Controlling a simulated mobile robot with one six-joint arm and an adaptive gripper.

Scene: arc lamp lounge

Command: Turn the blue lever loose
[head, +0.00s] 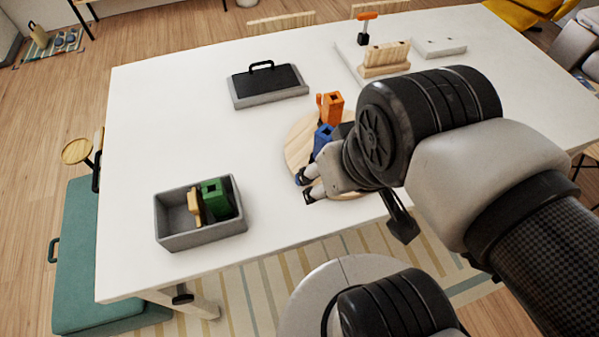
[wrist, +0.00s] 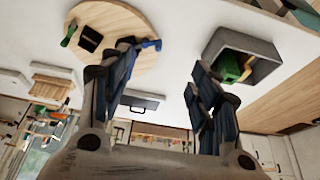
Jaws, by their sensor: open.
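The blue lever piece (head: 323,138) stands on a round wooden board (head: 296,150) on the white table, in front of an orange lever piece (head: 331,107). In the wrist view a blue part (wrist: 151,44) shows at the board's edge, partly behind one finger; I cannot tell how the lever is turned. My gripper (head: 304,188) is open and empty, with its fingers beside the board's near left edge, apart from the blue piece. The arm hides the board's right side. A green part (wrist: 68,35) and a black square (wrist: 88,39) also show on the board in the wrist view.
A grey open box (head: 172,241) at the front left holds a green piece (head: 215,196) and a tan piece (head: 194,207). A grey tray with a black handled top (head: 266,80) lies behind. Wooden blocks (head: 384,58) stand at the back. The table's left middle is clear.

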